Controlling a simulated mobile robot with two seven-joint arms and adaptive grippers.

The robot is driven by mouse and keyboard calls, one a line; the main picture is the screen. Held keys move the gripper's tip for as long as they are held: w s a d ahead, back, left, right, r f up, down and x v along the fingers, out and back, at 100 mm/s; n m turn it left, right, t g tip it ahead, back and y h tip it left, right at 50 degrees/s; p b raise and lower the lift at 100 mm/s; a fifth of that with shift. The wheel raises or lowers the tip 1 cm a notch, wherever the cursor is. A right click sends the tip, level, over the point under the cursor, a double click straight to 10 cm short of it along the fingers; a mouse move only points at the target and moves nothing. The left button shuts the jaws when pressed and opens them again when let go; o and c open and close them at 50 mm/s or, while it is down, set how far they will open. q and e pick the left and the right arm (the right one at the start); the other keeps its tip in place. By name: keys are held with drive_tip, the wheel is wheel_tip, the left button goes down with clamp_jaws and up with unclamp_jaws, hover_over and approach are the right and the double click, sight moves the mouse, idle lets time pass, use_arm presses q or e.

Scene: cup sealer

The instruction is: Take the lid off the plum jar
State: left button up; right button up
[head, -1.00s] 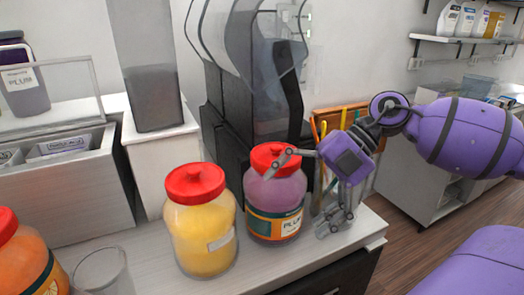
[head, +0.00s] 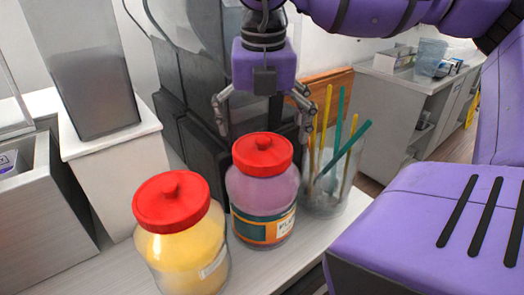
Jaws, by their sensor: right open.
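The plum jar (head: 262,200) stands upright on the counter, with purple contents and a label on its front. Its red lid (head: 263,152), with a small knob on top, sits on the jar. My right gripper (head: 262,128) points down above and slightly behind the lid. Its fingers are spread wide, one to each side of the lid, and nothing is between them. My left gripper is not in view.
A yellow jar (head: 182,250) with a red lid stands close at the left. A clear container of colored straws (head: 325,195) stands close at the right. A dark machine (head: 200,142) is behind the jars. A grey-tinted clear bin (head: 95,90) stands at the back left.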

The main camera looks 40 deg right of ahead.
sight(262, 140)
drive_tip(key=f, duration=0.3)
drive_tip(key=shift+w+d+f, duration=0.2)
drive_tip(key=shift+f, duration=0.35)
drive_tip(key=c, duration=0.9)
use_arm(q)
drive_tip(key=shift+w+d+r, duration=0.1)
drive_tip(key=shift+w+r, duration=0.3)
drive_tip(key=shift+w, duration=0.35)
use_arm(e)
drive_tip(key=shift+w, duration=0.1)
